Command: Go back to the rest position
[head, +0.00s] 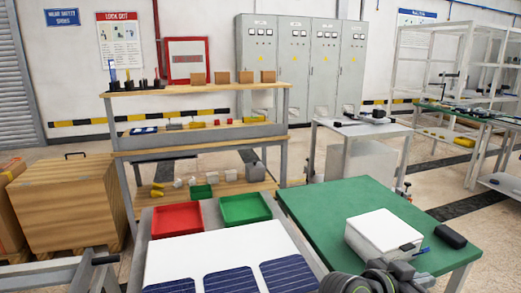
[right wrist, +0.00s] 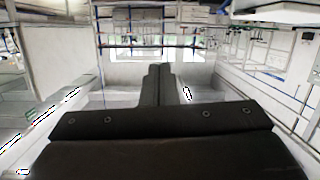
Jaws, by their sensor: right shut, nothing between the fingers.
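My right gripper (head: 424,279) is low at the right in the head view, in front of a white box (head: 384,234) on the green table (head: 335,205). In the right wrist view its two dark fingers (right wrist: 166,85) meet along the middle, shut with nothing between them. That view looks across the room towards a bright far wall. My left gripper is not in view.
A white panel (head: 215,247) with dark blue solar cells (head: 231,285) lies before me. Behind it are a red tray (head: 177,220) and a green tray (head: 245,208). A black case (head: 450,236) lies on the green table's right side.

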